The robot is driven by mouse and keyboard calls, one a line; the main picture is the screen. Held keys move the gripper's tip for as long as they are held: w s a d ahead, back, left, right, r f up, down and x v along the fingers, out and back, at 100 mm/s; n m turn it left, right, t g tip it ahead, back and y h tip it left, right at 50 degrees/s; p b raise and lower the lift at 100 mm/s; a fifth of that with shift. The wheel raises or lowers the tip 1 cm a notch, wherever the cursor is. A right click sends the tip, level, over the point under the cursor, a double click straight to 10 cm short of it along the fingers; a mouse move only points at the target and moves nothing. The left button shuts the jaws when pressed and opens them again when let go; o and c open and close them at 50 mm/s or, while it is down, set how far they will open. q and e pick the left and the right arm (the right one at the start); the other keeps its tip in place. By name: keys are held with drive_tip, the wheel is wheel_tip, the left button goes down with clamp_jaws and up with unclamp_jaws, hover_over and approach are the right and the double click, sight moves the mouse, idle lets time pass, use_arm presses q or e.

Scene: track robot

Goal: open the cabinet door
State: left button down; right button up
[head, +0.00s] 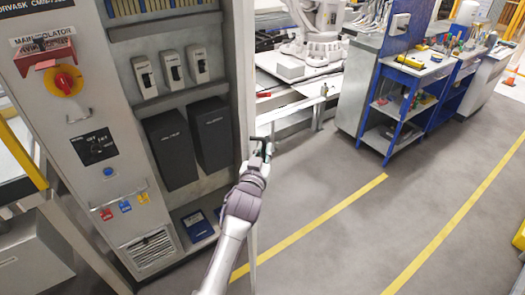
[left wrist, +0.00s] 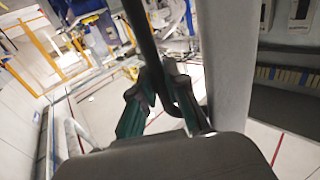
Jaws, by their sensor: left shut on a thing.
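The grey cabinet (head: 120,187) stands at the left in the head view. Its inside, with switches and dark boxes, is exposed. The door (head: 243,70) stands open and shows nearly edge-on as a tall pale strip at the cabinet's right. My left gripper (head: 262,148) is at the right side of this strip, at mid-height, shut on the door handle. In the left wrist view a dark bar, the handle (left wrist: 143,35), passes between the fingers of the left gripper (left wrist: 160,82), beside the grey door (left wrist: 230,65). The handle is mostly hidden in the head view. My right gripper is not in view.
A red and yellow isolator switch (head: 66,80) is on the cabinet's left panel. A blue-framed workbench (head: 392,127) and a white robot arm (head: 322,40) stand at the back.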

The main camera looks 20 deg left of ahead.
use_arm(q)
drive_tip(key=c, duration=1.5)
unclamp_jaws()
drive_tip(key=shift+d+r, duration=0.25)
drive_tip(key=shift+r, duration=0.05)
drive_tip(key=shift+c, duration=0.2)
drive_tip(key=shift+o, duration=0.4)
drive_tip(key=shift+w+d+f, duration=0.15)
drive_tip(key=shift+w+f, duration=0.1)
drive_tip(key=shift+w, duration=0.15)
drive_tip(key=s, duration=1.2)
drive_tip(key=shift+d, duration=0.35)
